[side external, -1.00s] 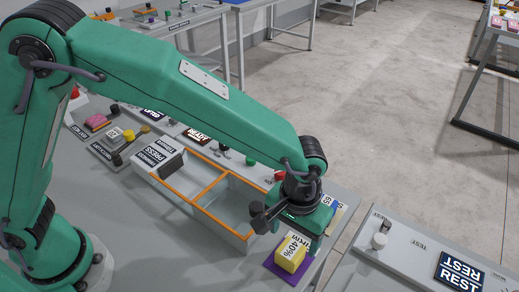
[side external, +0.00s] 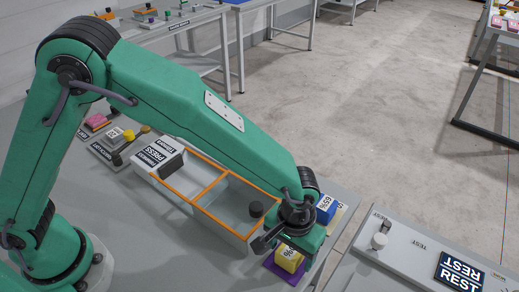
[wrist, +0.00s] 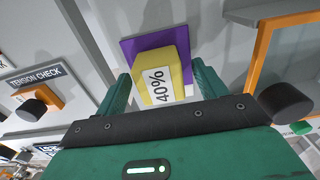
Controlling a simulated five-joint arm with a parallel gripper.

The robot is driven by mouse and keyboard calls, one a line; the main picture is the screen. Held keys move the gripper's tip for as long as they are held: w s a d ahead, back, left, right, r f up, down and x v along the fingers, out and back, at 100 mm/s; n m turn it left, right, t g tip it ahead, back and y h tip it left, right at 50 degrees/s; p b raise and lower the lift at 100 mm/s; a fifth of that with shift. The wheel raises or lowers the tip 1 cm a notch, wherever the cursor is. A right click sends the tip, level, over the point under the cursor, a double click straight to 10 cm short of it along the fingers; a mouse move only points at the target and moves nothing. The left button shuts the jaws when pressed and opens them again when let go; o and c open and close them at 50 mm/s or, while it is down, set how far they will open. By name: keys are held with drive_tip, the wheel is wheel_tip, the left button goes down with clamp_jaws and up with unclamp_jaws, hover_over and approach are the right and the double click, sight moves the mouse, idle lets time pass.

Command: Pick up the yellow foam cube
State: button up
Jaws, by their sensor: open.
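The yellow foam cube (side external: 288,259) sits on a purple square mat (side external: 280,272) near the front corner of the table. It carries a white 40% label and is partly covered by my gripper (side external: 300,250) in the side view. In the wrist view the cube (wrist: 162,50) stands between the two green fingers of my open gripper (wrist: 162,84), on the purple mat (wrist: 128,48). One finger is on each side of it, close to its faces. I cannot tell whether either finger touches it.
A blue cube (side external: 326,207) labelled 65% stands just behind my gripper. An orange-rimmed divided tray (side external: 215,188) lies to the left of it. A grey panel with a REST label (side external: 461,272) is at right, across a gap. A tension check panel (wrist: 38,82) shows in the wrist view.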

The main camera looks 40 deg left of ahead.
idle(0.4)
drive_tip(key=c, duration=1)
drive_tip(key=shift+c, duration=0.2)
drive_tip(key=shift+r, duration=0.45)
wheel_tip(320, 180, up, 3)
drive_tip(key=shift+r, duration=0.1)
drive_tip(key=s+d+r, duration=0.2)
drive_tip(key=s+r, duration=0.5)
drive_tip(key=s, duration=0.4)
drive_tip(key=shift+s+d, duration=0.2)
drive_tip(key=shift+d, duration=0.1)
